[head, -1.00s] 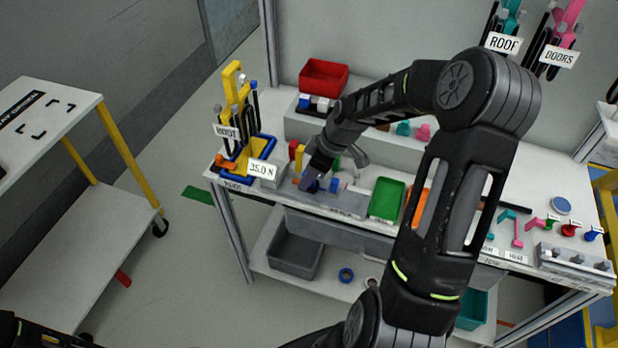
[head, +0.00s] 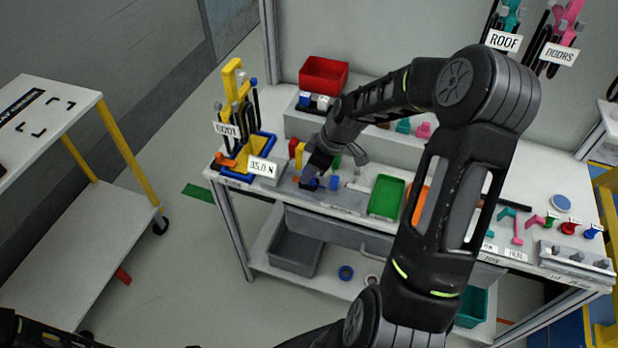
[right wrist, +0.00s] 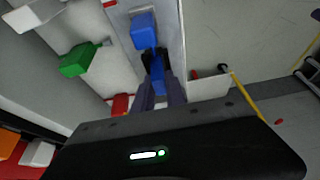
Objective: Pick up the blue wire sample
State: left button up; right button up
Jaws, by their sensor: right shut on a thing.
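My right gripper (head: 311,178) reaches down to the bench's front strip and is shut on a small blue piece, which I take as the blue wire sample (right wrist: 157,72). In the right wrist view the sample sits between the two fingertips of the gripper (right wrist: 159,88). A second blue block (right wrist: 145,30) is just beyond it; I cannot tell whether the two are joined. In the head view the arm and fingers partly hide the sample. Another small blue piece (head: 334,183) is right of the gripper. My left gripper is out of view.
A green tray (head: 387,197) stands right of the gripper, with an orange one (head: 417,205) beside it. A yellow tool rack (head: 236,110) and a 35.0 N label (head: 262,167) are to the left. A red bin (head: 323,75) stands behind. Green (right wrist: 78,60) and red pieces are close by.

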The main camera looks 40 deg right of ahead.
grip_shut()
dwell(0.3)
notch_tip(320, 180, up, 10)
jog(key=shift+r+b, duration=0.1)
jog(key=shift+b, duration=0.8)
jog(key=w+a+m+h, duration=0.1)
jog(key=w+a+m, duration=0.1)
jog(key=a, duration=0.3)
jog(key=w+a+r+m, duration=0.1)
jog(key=w+a+m, duration=0.1)
jog(key=a, duration=0.4)
jog(key=w+a+r+m+t+h, duration=0.1)
jog(key=w+a+m, duration=0.2)
jog(key=a, duration=0.3)
jog(key=shift+w+h, duration=0.3)
jog(key=shift+w, duration=0.2)
